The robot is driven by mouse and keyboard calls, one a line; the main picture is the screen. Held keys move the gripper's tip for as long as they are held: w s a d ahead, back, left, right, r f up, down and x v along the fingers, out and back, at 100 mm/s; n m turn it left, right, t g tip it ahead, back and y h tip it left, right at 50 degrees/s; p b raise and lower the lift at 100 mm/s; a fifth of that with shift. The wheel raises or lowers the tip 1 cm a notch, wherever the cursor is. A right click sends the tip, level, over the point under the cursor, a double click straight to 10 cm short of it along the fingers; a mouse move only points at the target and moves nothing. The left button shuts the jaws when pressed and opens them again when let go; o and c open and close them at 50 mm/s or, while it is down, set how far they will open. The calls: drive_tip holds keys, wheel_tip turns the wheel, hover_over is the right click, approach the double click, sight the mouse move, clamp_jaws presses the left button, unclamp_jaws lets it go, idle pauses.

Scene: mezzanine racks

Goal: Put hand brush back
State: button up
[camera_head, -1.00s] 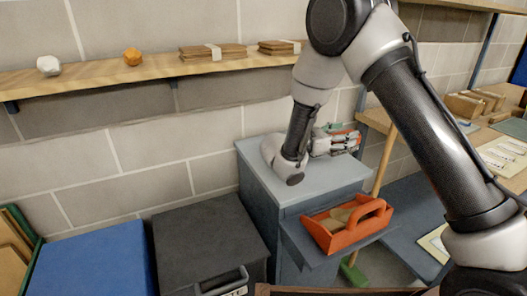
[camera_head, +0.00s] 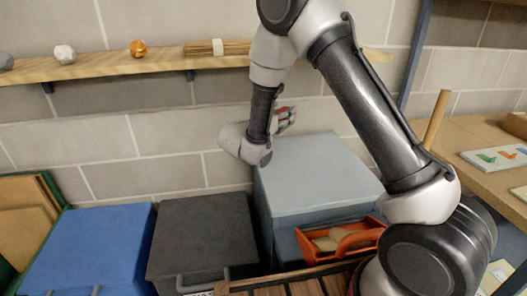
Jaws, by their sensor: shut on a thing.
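My gripper (camera_head: 284,121) is at the back left of the grey-blue cabinet (camera_head: 310,172), in front of the block wall. It is seen small and partly behind my own wrist. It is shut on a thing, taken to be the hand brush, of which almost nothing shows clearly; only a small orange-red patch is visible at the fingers. An orange-red caddy (camera_head: 365,240) with tan contents stands at the cabinet's front right, partly covered by my arm.
A blue box (camera_head: 92,240) and a dark grey box (camera_head: 203,235) stand left of the cabinet. A wooden table (camera_head: 475,145) is at right.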

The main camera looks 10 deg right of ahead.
drive_tip(key=shift+n+t+y, duration=0.3)
drive_tip(key=shift+t, duration=0.1)
drive_tip(key=f, duration=0.4)
drive_tip(key=a+f, duration=0.1)
drive_tip(key=f, duration=0.1)
drive_tip(key=shift+w+a, duration=0.1)
drive_tip(key=shift+w, duration=0.15)
drive_tip(key=shift+f, duration=2.1)
drive_tip(key=o, duration=1.2)
drive_tip(key=shift+f, duration=0.15)
